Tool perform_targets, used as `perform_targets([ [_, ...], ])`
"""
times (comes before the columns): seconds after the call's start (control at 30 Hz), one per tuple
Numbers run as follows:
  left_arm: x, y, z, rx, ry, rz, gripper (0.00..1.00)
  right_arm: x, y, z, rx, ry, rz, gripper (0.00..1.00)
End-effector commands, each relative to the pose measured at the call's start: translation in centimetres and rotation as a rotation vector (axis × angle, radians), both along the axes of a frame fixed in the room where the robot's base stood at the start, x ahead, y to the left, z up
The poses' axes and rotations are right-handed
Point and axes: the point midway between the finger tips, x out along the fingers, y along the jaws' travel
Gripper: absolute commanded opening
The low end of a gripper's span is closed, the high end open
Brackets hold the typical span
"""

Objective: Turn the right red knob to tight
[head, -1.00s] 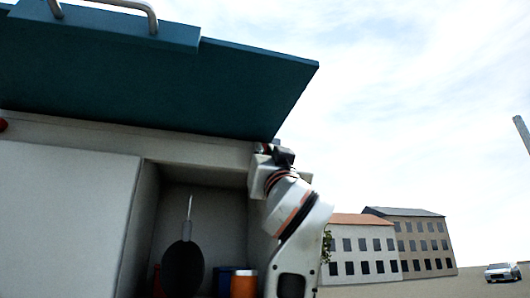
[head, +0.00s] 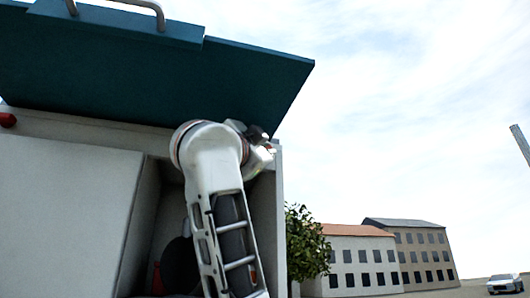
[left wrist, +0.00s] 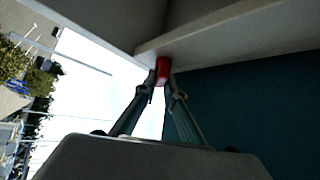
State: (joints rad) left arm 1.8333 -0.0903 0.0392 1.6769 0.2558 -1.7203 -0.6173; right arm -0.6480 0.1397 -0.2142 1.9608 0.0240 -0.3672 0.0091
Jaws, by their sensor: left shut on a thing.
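The right red knob (left wrist: 162,70) sits under the edge of the white cabinet top, near its right end. In the left wrist view it is between the fingertips of my left gripper (left wrist: 163,86), which is shut on it. In the head view my left gripper (head: 262,147) is at the upper right corner of the cabinet, mostly hidden behind my arm; the knob cannot be made out clearly there. The left red knob (head: 8,120) shows at the far left edge. My right gripper is not in view.
A raised teal lid (head: 150,70) with a metal handle (head: 150,8) hangs over the white cabinet (head: 65,200). A dark round pan (head: 180,268) is in the open compartment, partly behind my arm. Open air lies to the right, with distant buildings (head: 350,262).

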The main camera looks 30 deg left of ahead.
Motion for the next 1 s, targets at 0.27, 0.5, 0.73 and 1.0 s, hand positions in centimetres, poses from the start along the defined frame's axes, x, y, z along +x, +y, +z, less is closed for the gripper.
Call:
perform_targets([
  [0.27, -0.01, 0.07, -0.05, 0.165, 0.197, 0.002, 0.00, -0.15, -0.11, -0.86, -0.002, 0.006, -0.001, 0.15],
  [0.5, 0.03, 0.09, -0.10, 0.281, 0.335, 0.004, 0.00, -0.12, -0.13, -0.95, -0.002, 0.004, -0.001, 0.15],
  [0.73, 0.08, 0.16, -0.16, 0.352, 0.420, 0.006, 0.00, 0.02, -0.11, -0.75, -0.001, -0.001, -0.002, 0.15],
  [1.0, 0.09, 0.20, -0.17, 0.385, 0.458, 0.006, 0.00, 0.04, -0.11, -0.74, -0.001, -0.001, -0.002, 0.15],
])
